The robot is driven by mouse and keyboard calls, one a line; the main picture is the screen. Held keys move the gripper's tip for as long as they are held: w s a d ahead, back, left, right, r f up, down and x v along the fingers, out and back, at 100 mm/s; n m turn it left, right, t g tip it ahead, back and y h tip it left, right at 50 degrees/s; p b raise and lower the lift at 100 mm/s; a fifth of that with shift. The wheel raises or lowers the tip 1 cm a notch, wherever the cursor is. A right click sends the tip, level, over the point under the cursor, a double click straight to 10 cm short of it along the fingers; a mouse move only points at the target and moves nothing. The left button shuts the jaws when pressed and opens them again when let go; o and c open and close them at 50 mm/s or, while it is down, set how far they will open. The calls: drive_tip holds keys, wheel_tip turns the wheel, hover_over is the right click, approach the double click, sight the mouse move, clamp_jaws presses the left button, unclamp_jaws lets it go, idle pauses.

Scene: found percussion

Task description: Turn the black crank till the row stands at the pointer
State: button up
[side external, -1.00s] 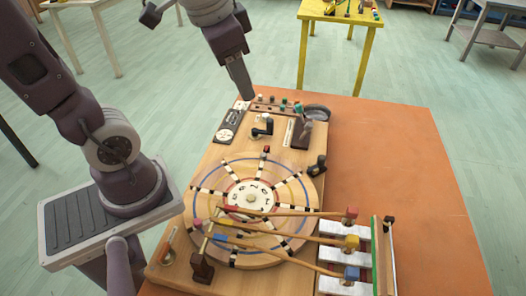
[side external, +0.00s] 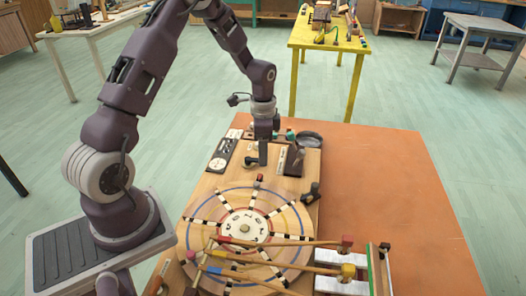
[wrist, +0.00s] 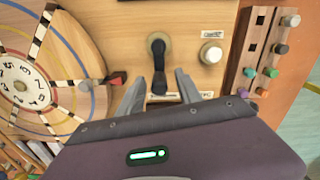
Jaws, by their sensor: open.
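The black crank (wrist: 158,62) stands on the wooden board; it also shows in the side view (side external: 254,161). My gripper (wrist: 159,92) is open above it, with one finger on each side of the crank's handle. I cannot tell whether the fingers touch it. The round wooden wheel (side external: 206,222) carries several black-and-white rows. One row (wrist: 68,83) reaches toward the red-tipped pointer (wrist: 115,79) at the rim and looks close to in line with it. The pointer also shows in the side view (side external: 259,179).
Long mallets (side external: 290,242) cross the wheel's near side toward metal bars (side external: 335,257). A white knob (wrist: 211,53) and a rack of coloured pegs (wrist: 262,60) stand beyond the crank. A black knob (side external: 311,193) sits right of the wheel. The orange tabletop (side external: 400,180) is mostly clear at right.

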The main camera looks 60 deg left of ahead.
clamp_jaws()
drive_tip(key=shift+a+n, duration=0.1)
drive_tip(key=shift+n, duration=0.2)
drive_tip(key=shift+w+a+n, duration=0.3)
drive_tip(key=shift+a+n, duration=0.05)
drive_tip(key=shift+n, duration=0.65)
drive_tip(key=n, duration=0.1)
drive_tip(key=a+n, duration=0.1)
drive_tip(key=n, duration=0.1)
drive_tip(key=shift+w+a+n, duration=0.1)
drive_tip(key=shift+w+n, duration=0.2)
drive_tip(key=shift+a+n, duration=0.35)
drive_tip(key=shift+n, duration=0.6)
drive_tip(key=shift+a+n, duration=0.4)
drive_tip(key=shift+n, duration=0.5)
drive_tip(key=shift+a+n, duration=0.35)
drive_tip(key=shift+n, duration=0.6)
unclamp_jaws()
